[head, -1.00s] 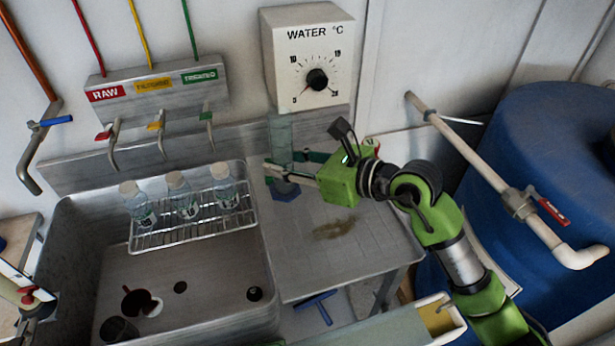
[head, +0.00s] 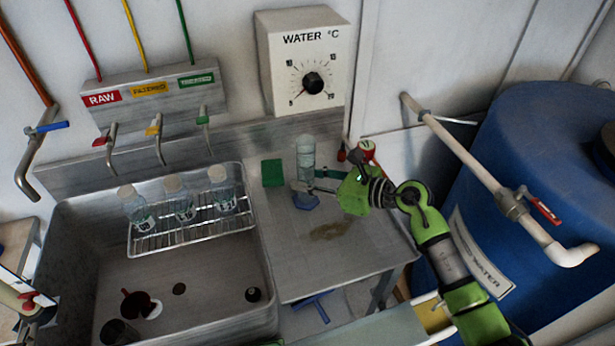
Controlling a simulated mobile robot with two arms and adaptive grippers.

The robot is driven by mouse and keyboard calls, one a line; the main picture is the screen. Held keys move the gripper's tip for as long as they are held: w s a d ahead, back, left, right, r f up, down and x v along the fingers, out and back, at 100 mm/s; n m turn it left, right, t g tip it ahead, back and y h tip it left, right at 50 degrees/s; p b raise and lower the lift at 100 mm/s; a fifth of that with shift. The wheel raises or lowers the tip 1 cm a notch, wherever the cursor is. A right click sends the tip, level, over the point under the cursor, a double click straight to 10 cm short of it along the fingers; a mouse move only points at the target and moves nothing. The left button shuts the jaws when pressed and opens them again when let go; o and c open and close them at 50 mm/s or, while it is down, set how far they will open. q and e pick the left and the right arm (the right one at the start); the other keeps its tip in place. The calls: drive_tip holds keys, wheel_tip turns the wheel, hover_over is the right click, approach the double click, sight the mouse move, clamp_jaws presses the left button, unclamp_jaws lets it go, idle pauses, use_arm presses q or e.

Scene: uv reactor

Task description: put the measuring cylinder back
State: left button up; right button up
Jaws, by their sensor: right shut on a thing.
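My right gripper (head: 308,187) comes in from the right and is shut on the cylinder's lower part, just above the base. My left gripper is not in view.
A green pad (head: 272,173) lies left of the cylinder. A wire rack (head: 190,229) with three capped bottles sits over the sink (head: 187,284). A brown stain (head: 329,230) marks the board. A blue barrel (head: 535,190) and a pipe (head: 465,152) stand at right.

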drive_tip(key=shift+f, duration=0.1)
drive_tip(key=o, duration=1.2)
drive_tip(key=shift+b+v, duration=1.2)
drive_tip(key=shift+v, duration=4.85)
drive_tip(key=shift+w, duration=0.1)
